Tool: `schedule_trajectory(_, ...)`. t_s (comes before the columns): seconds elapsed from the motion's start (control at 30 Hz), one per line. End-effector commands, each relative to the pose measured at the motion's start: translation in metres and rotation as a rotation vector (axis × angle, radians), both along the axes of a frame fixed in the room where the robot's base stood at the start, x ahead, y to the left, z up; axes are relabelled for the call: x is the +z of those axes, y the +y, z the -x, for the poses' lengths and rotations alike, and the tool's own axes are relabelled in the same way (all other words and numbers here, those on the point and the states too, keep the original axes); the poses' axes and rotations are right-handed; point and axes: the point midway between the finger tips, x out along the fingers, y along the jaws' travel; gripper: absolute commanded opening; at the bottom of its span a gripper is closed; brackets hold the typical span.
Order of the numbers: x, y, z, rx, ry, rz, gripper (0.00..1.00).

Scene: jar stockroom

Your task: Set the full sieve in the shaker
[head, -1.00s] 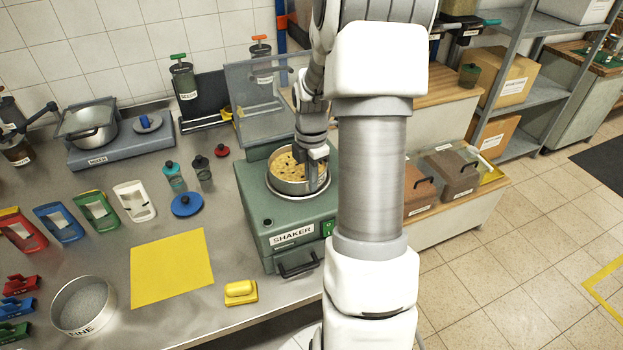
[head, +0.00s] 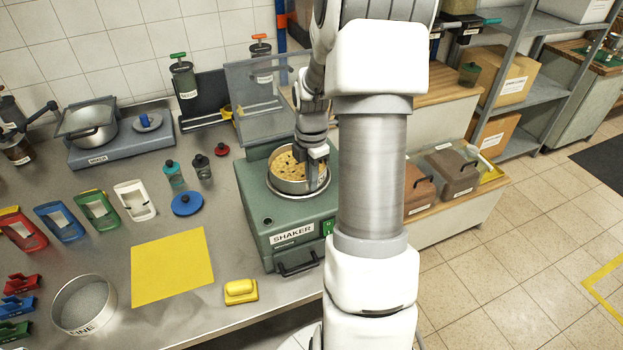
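A round metal sieve (head: 287,186) holding yellowish pieces with dark bits sits level at the round seat on top of the green shaker (head: 284,222). I cannot tell whether it is fully down in the seat. The shaker's clear lid (head: 262,105) stands raised behind it. My gripper (head: 317,172) points down at the sieve's right rim, with a finger showing against the inside of the wall. The other finger is not clear, so I cannot tell whether the gripper grips the rim or stands open around it.
A second sieve (head: 84,305) stands at the front left, near a yellow mat (head: 172,267) and a yellow block (head: 240,291). A blue round lid (head: 187,204) and small bottles stand left of the shaker. Brown bins (head: 453,172) stand to the right, beyond my arm.

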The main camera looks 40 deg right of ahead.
Motion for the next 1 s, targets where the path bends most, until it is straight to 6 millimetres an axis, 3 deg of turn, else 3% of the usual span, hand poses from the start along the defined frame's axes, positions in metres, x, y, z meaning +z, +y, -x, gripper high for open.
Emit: schedule_trajectory(1.0,-0.009,0.0,-0.001,0.0,-0.003,0.001,0.0)
